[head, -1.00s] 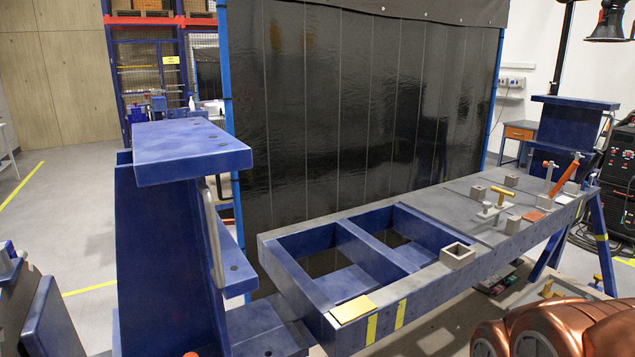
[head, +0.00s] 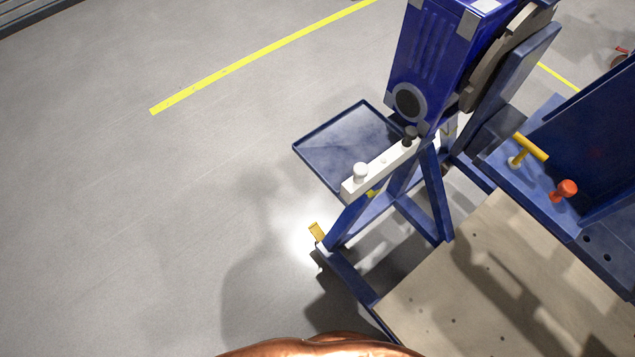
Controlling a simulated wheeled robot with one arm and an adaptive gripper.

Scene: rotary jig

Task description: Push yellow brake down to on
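A small yellow lever (head: 317,232) sticks up, tilted, at the near-left foot of the blue stand (head: 430,190). A yellow T-shaped handle (head: 530,147) stands on the blue bracket (head: 505,170) at the right, beside a red knob (head: 567,188). I cannot tell which of the two yellow parts is the brake. My gripper is not in view. A copper-coloured part of my own body shows at the bottom edge.
A blue drive housing (head: 435,60) tops the stand. A white crank bar (head: 378,170) with a white knob juts out over the near side. A blue tray (head: 345,135) sits behind it. A pale plate (head: 500,290) lies at lower right. Floor at left is clear.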

